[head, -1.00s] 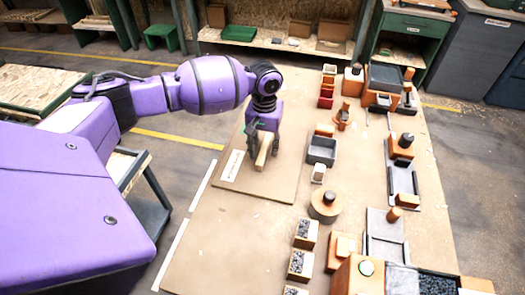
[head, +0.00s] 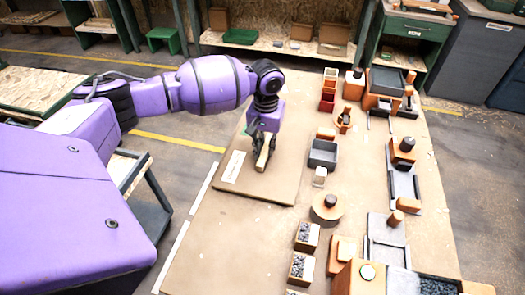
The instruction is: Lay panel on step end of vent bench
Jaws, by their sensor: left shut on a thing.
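My left gripper (head: 264,155) hangs over a flat tan board (head: 274,187) on the left part of the long table. It is shut on a small pale wooden piece (head: 264,156), held on end and slightly tilted between the fingers. I cannot tell whether its lower end touches the board. I cannot tell for certain which thing is the panel or which is the step end of the vent bench. A white labelled strip (head: 233,166) lies on the board left of the gripper. My right gripper is not in view.
Right of the board stand a grey tray (head: 323,154), a round wooden piece with a dark knob (head: 328,208), and boxes of dark bits (head: 302,268). More orange and grey blocks line the right side. The table's front left (head: 220,250) is clear.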

